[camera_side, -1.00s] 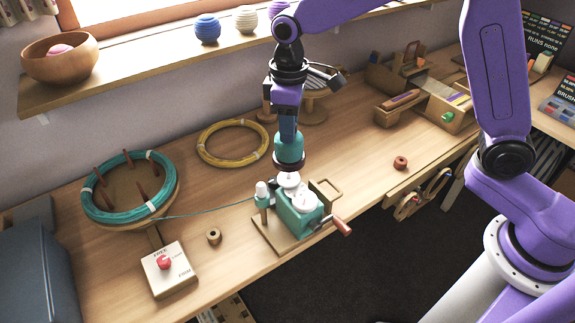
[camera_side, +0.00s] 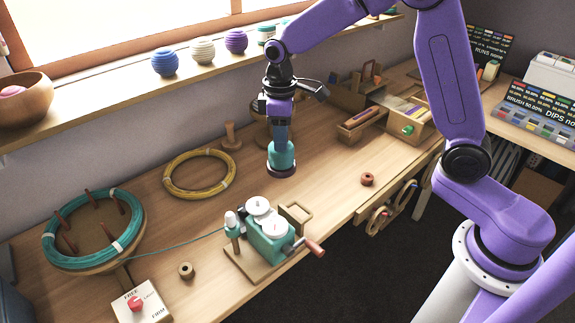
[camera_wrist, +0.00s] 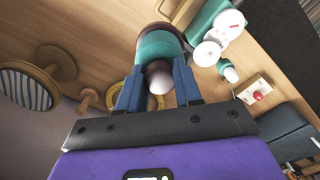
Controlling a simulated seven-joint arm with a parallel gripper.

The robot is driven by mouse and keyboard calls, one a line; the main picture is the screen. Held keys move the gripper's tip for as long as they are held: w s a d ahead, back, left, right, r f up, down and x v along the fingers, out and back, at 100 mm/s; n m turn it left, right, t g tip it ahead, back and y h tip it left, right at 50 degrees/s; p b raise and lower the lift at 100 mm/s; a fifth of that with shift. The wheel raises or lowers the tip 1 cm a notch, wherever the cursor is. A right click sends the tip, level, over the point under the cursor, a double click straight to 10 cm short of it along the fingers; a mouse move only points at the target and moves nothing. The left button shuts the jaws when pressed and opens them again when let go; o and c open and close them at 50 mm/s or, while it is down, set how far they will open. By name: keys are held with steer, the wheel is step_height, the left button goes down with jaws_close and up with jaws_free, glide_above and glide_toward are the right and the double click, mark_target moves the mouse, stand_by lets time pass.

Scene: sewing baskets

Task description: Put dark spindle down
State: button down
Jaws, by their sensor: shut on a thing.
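The dark spindle appears to be the piece in my gripper: a teal-wound body (camera_side: 281,155) with a dark brown flange at its lower end. The wrist view shows its teal side (camera_wrist: 159,46) and a pale rounded knob facing my palm. My gripper (camera_wrist: 160,92) is shut on it, with one blue finger on each side. In the side view it hangs upright behind the teal winder (camera_side: 268,243), to the right of the yellow coil (camera_side: 168,182). I cannot tell whether its flange touches the table.
A wooden peg stand (camera_side: 230,137) is behind the yellow coil. A small brown ring (camera_side: 367,179) lies to the right, a small spool (camera_side: 186,270) at front left. A teal coil (camera_side: 50,232) sits on a pegged disc. Bare table (camera_side: 315,165) surrounds the held piece.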

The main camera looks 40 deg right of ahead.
steer(key=d+f, duration=0.4)
steer(key=d, duration=1)
steer(key=w+d+f, duration=0.1)
steer(key=w+f, duration=1.2)
steer(key=shift+f, duration=0.15)
steer(key=shift+w+f, duration=0.1)
steer(key=c, duration=0.8)
jaws_free()
steer(key=shift+o, duration=0.2)
